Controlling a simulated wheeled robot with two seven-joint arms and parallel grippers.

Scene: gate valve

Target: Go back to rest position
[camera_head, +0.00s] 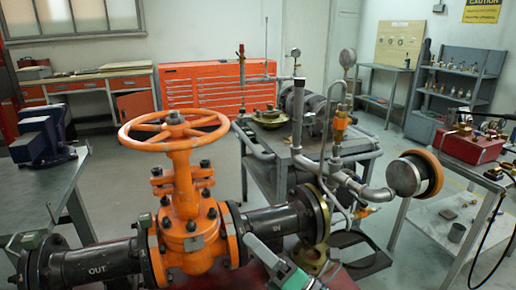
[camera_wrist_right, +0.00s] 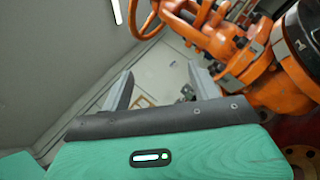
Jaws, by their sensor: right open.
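The gate valve (camera_head: 189,235) is orange, with an orange handwheel (camera_head: 174,130) on top and black pipes marked OUT and IN on either side. My right gripper (camera_head: 272,252) shows at the bottom centre of the head view, in front of the IN pipe (camera_head: 275,227). In the right wrist view my right gripper (camera_wrist_right: 160,88) has its two grey fingers apart with nothing between them. The orange valve (camera_wrist_right: 240,50) lies beyond and to the right of the fingers there, and no contact with them shows. My left gripper is not in view.
A grey workbench with a blue vise (camera_head: 42,138) stands at the left. A cart (camera_head: 262,165) with pipes and gauges is behind the valve. A side table with a red box (camera_head: 468,147) is at the right. Red drawers (camera_head: 205,88) line the back wall. Open floor shows between them.

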